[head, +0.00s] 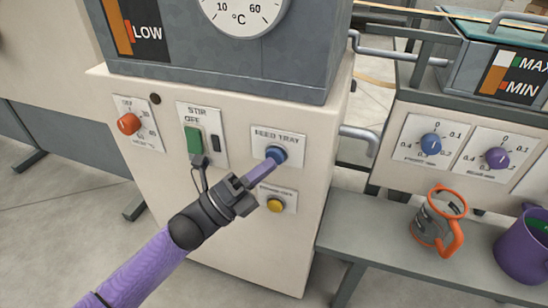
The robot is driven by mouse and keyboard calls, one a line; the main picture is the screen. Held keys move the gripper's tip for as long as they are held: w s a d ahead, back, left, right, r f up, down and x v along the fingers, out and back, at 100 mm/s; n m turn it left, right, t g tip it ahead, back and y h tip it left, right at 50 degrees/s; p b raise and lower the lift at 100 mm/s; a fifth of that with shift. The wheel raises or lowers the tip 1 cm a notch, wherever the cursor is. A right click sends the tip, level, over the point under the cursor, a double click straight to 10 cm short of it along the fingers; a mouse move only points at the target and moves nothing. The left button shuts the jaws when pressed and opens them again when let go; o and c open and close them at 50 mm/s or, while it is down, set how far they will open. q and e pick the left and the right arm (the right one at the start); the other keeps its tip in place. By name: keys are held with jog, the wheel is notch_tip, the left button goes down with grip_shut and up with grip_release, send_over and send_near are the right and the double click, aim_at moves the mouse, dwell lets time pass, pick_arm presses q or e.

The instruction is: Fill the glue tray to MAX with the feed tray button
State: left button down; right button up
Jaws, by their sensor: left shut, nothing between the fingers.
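The blue feed tray button (277,154) sits on a white plate on the front of the cream cabinet. My left gripper (272,164) is shut and empty, with its fingertips at the button; they appear to touch it, but I cannot tell whether it is pressed in. The glue tray (460,66) is the grey box at the upper right, with a green rim and a gauge (512,76) marked MAX and MIN. The gauge shows an orange bar low down with white above it. My right gripper is not in view.
A yellow button (275,205) lies just below. A green switch (194,140) and an orange knob (129,124) are to the left. Blue (431,144) and purple (497,158) knobs are right.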

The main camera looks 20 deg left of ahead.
pick_arm(q)
jog(key=shift+w, duration=0.4)
dwell(0.6)
dwell(6.3)
jog(key=shift+s+p, duration=0.3)
jog(key=shift+s, duration=0.55)
